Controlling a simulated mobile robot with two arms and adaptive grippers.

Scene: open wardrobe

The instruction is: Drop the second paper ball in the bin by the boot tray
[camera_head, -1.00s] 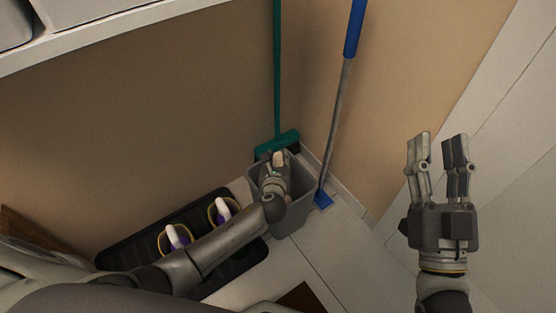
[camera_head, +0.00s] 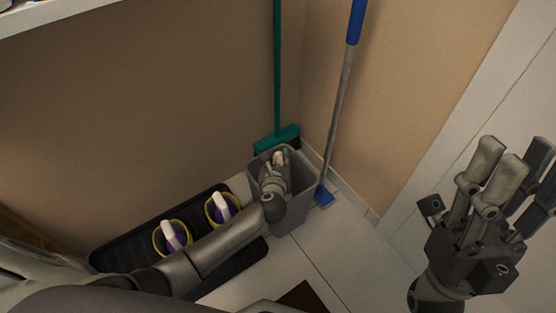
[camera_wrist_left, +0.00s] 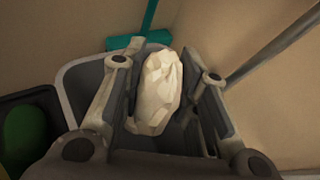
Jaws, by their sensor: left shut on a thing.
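My left gripper (camera_head: 279,158) is over the mouth of the grey bin (camera_head: 298,207), which stands at the right end of the black boot tray (camera_head: 130,243). In the left wrist view, my left gripper (camera_wrist_left: 163,88) is shut on a pale, crumpled paper ball (camera_wrist_left: 159,92), with a finger on each side of it. The bin's rim (camera_wrist_left: 68,84) shows behind and left of the ball. The bin's inside is mostly hidden by the gripper. My right gripper (camera_head: 516,160) is at the right, fingers spread apart and empty, away from the bin.
A green broom (camera_head: 277,137) leans in the corner behind the bin. A blue-handled mop (camera_head: 343,95) stands close to its right. Bare floor (camera_head: 315,258) lies in front of the bin.

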